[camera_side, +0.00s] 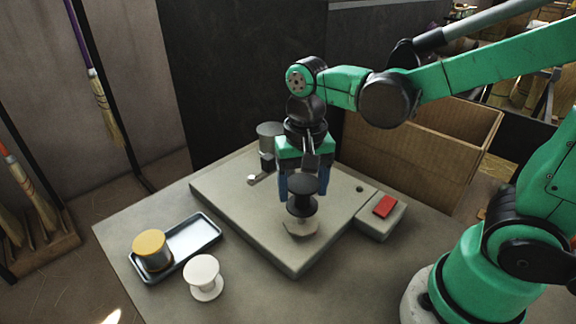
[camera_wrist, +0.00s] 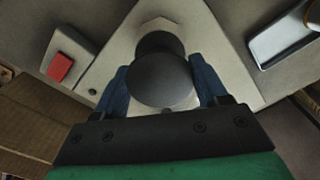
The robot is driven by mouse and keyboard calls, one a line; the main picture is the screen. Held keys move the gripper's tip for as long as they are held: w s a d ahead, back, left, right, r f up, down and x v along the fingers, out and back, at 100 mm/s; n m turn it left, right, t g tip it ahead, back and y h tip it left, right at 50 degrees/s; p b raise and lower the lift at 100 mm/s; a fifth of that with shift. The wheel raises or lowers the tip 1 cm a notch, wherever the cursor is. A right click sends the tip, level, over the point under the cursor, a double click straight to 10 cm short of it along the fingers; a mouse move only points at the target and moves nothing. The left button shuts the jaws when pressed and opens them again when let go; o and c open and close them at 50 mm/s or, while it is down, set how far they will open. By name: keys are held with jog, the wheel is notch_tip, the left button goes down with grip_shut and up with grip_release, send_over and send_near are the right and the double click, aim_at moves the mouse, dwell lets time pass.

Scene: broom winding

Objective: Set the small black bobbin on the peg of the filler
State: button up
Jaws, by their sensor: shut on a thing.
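The small black bobbin (camera_side: 301,184) is upright between the blue fingers of my gripper (camera_side: 303,192), which is shut on it. It also shows from above in the wrist view (camera_wrist: 160,80), between both fingers. The filler (camera_side: 232,205) is the grey slab-like machine on the table. A pale, angular seat (camera_side: 300,230) at its front lies just below the bobbin in the side view and pokes out past it in the wrist view (camera_wrist: 160,25). The peg is hidden, and I cannot tell whether the bobbin is around it or above it.
A red button (camera_side: 384,206) sits on a block at the filler's right. A metal cylinder (camera_side: 269,136) and a small lever (camera_side: 262,177) are at its back. A cardboard box (camera_side: 415,150) stands behind.

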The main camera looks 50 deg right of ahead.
aim_at(302, 201)
jog(key=shift+f, duration=1.15)
jog(key=shift+f, duration=0.55)
dwell(0.4)
jog(key=o, duration=1)
jog(key=shift+r, duration=5.45)
